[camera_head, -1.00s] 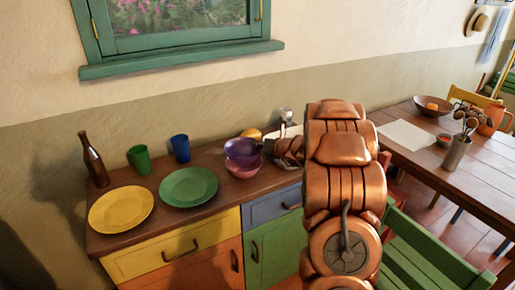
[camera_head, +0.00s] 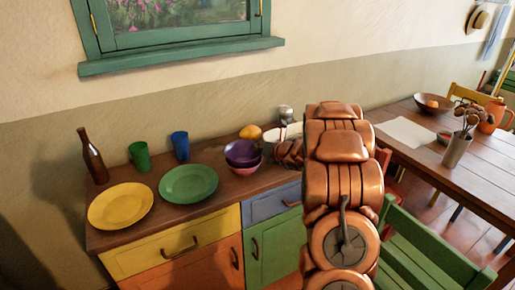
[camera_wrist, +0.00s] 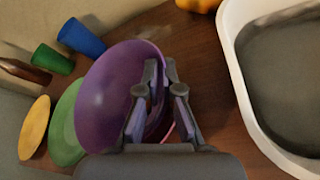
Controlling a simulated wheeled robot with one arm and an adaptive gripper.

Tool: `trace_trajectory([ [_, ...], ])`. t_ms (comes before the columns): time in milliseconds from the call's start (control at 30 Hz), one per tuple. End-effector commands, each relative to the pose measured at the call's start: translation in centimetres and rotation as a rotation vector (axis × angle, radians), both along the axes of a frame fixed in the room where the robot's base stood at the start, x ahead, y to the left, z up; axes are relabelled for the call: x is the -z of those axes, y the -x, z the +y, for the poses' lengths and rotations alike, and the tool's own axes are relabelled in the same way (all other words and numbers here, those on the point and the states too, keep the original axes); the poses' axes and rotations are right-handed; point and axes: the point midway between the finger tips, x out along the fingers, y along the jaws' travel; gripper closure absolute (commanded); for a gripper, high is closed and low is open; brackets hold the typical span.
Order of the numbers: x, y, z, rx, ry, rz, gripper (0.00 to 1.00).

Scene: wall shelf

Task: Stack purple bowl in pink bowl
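The purple bowl (camera_head: 240,150) sits in the pink bowl (camera_head: 246,170) on the wooden counter, with the pink rim showing below it. In the wrist view the purple bowl (camera_wrist: 105,95) fills the middle left, and only a sliver of the pink bowl shows near the fingers. My gripper (camera_wrist: 160,68) is at the right rim of the purple bowl, one finger on each side of its wall. The fingers stand a little apart with a gap between them, so they look open; contact with the wall is hard to judge.
A white basin (camera_wrist: 242,75) stands close to the right of my gripper. A green plate (camera_head: 188,185), a yellow plate (camera_head: 120,206), blue cup (camera_head: 180,145), green cup (camera_head: 139,156) and brown bottle (camera_head: 94,160) stand to the left.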

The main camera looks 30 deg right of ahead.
Motion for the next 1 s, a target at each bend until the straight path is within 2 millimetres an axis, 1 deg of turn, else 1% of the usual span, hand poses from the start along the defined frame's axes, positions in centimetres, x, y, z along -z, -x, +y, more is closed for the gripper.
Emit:
trace_trajectory([
  [133,0.06,-0.03,0.0,0.0,0.0,-0.002,1.0],
  [200,0.08,-0.03,0.01,0.0,0.0,-0.001,0.91],
  [400,0.1,-0.02,0.0,0.0,0.0,-0.001,0.7],
  [433,0.11,-0.01,0.01,0.0,0.0,-0.001,0.69],
  [767,0.06,0.0,0.0,0.0,0.0,0.0,0.69],
  [1000,-0.65,0.03,-0.08,0.001,0.002,0.001,0.69],
])
